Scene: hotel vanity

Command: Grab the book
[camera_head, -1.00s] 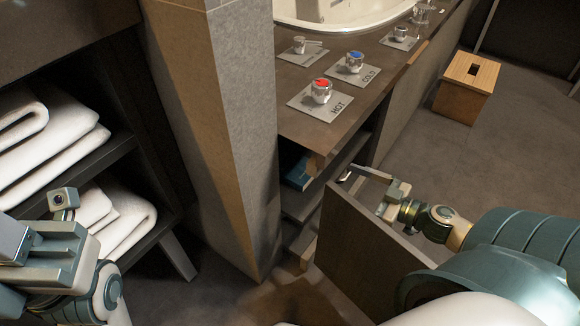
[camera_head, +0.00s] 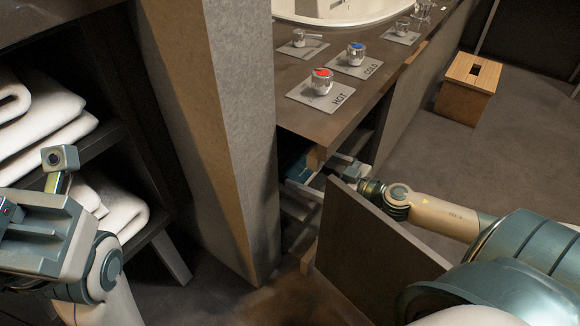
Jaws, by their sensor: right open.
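The blue book (camera_head: 290,163) lies on the upper shelf inside the open cabinet under the vanity counter. Only a small part of it shows, beside the stone pillar. My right gripper (camera_head: 309,182) is open and reaches into the cabinet opening, with its fingers pointing left towards the book. Its fingertips are close to the book, but I cannot tell whether they touch it. My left gripper (camera_head: 35,240) is at the left edge, in front of the towel shelves, and its fingers cannot be made out clearly.
The open cabinet door (camera_head: 365,250) stands in front of and below my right arm. The stone pillar (camera_head: 225,130) borders the opening on the left, and the counter (camera_head: 315,118) with taps is above. White towels (camera_head: 50,140) fill the left shelves. A wooden box (camera_head: 468,88) stands on the floor.

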